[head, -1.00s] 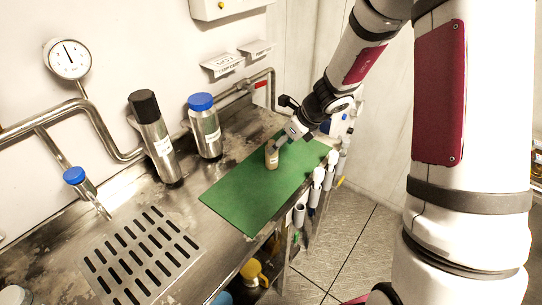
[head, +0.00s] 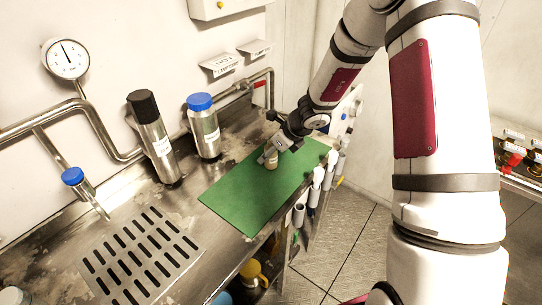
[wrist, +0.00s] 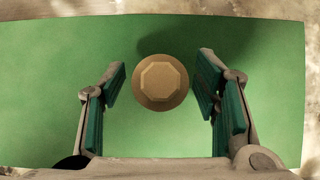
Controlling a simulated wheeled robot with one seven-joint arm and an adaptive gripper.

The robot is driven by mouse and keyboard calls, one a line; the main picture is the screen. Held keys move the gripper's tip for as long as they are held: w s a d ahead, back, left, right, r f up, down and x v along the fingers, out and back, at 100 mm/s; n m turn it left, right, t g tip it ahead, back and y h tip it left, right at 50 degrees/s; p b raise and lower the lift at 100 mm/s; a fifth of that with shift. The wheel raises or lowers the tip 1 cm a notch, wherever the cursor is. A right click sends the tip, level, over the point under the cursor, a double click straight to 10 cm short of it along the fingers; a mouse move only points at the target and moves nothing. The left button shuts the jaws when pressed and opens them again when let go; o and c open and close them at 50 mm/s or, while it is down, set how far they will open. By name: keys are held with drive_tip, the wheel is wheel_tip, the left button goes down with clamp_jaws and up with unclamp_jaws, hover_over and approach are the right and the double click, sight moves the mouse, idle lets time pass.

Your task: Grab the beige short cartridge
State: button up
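The beige short cartridge (wrist: 161,82) stands upright on the green mat (wrist: 40,110). The wrist view looks down on its octagonal top. My gripper (wrist: 161,84) is open, with one finger on each side of the cartridge and a gap on both sides. In the head view the cartridge (head: 271,162) is on the mat (head: 245,200), partly hidden by my gripper (head: 268,155), which reaches over it from the upper right.
A steel bottle with a black cap (head: 155,140) and one with a blue cap (head: 204,128) stand left of the mat. A slotted drain (head: 140,255) lies at the front left. Several white tubes (head: 317,180) hang along the counter's right edge.

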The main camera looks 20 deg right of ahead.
drive_tip(key=c, duration=1.1)
drive_tip(key=shift+r, duration=0.1)
drive_tip(key=shift+c, duration=0.2)
